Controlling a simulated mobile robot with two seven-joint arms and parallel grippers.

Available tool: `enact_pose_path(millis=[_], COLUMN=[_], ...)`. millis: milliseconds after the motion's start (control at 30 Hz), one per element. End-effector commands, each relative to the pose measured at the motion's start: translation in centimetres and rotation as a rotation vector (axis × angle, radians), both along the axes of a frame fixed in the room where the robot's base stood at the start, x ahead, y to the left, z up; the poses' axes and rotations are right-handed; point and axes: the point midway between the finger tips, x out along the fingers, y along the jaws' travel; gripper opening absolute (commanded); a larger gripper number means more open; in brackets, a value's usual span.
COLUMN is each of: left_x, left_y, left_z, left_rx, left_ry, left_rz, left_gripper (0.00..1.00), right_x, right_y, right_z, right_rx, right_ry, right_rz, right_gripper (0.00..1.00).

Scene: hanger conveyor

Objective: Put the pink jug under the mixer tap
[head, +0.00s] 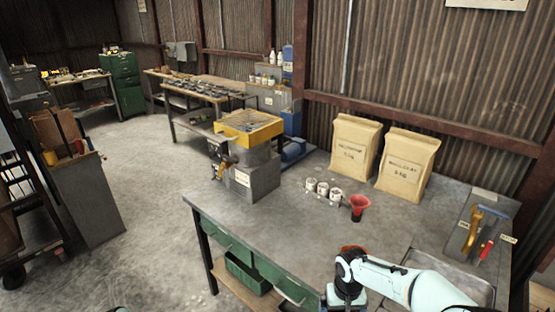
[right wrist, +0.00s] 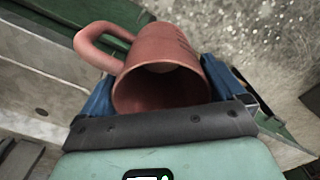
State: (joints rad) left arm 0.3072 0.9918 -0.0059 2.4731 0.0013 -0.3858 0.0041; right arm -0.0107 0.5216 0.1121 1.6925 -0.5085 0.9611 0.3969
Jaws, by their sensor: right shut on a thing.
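The pink jug (right wrist: 160,50) is in my right gripper (right wrist: 160,88), between its blue fingers in the right wrist view. Its open mouth faces the camera, and its handle sticks out to the upper left. In the head view my right arm hides most of the jug; a reddish bit (head: 353,248) shows just above the wrist, over the front of the workbench. The mixer (head: 252,178), a grey box with a yellow top, stands at the bench's far left corner. Its tap (head: 225,165) is on its left side, well away from the jug. My left gripper is out of view.
The workbench (head: 290,230) is clear between my right arm and the mixer. Several white cups (head: 322,189) and a red funnel (head: 358,206) stand mid-bench. Two paper sacks (head: 354,145) stand against the wall. Tools (head: 475,232) lie at the right, beside a sink-like tray (head: 440,262).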

Motion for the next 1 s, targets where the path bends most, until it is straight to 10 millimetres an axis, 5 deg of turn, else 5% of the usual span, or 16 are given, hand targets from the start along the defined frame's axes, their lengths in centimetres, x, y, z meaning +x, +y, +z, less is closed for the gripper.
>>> enact_pose_path(millis=[333,667,1000], left_x=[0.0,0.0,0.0], left_y=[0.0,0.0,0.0], left_z=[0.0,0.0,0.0], left_rx=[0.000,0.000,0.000], left_ry=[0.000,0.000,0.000], left_rz=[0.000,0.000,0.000], left_gripper=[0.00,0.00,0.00], right_x=[-0.2,-3.8,-3.9], right_y=[-0.1,-0.1,-0.1], right_z=[-0.2,-4.6,-4.8], right_rx=[-0.001,0.000,0.000], right_ry=[0.001,0.001,-0.001], right_rz=[-0.001,0.001,0.000], right_gripper=[0.63,0.63,0.63])
